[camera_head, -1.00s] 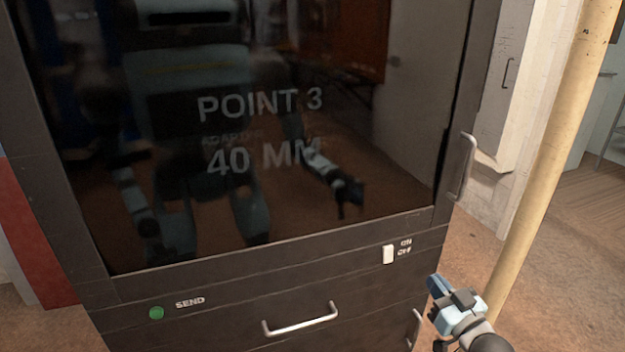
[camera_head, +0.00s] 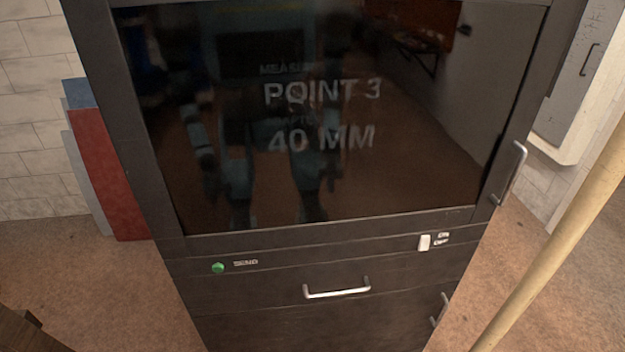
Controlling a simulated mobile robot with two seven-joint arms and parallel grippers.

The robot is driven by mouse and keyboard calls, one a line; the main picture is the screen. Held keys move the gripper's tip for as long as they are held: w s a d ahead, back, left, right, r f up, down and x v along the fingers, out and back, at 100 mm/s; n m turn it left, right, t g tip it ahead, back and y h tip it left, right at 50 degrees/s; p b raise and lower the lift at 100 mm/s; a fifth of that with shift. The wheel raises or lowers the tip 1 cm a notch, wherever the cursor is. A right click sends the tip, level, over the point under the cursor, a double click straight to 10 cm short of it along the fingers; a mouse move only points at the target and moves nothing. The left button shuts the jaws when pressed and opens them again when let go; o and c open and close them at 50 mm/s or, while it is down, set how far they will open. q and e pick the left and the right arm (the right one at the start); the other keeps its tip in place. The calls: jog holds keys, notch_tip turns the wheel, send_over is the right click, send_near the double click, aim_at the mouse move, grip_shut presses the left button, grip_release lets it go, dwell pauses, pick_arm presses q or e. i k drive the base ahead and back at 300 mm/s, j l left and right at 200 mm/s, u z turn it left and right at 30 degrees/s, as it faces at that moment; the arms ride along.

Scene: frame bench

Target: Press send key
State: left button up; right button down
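The send key (camera_head: 218,267) is a small round green button on the front of a dark cabinet (camera_head: 270,242), left of the printed word SEND. Nothing covers it. Above it is a dark glossy screen (camera_head: 330,180) reading POINT 3 and 40 MM, with my reflection in it. Neither of my grippers is in view.
A white switch (camera_head: 425,242) marked ON and OFF sits at the right of the same panel. A drawer handle (camera_head: 337,290) is below. A door handle (camera_head: 510,172) sticks out at the right. A yellowish pole (camera_head: 560,245) stands at the right, and red and blue panels (camera_head: 108,170) stand at the left.

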aim_at(217, 267)
jog(key=k+l+u, duration=0.1)
jog(key=k+l, duration=0.7)
jog(key=k, duration=0.2)
jog(key=l+u, duration=0.05)
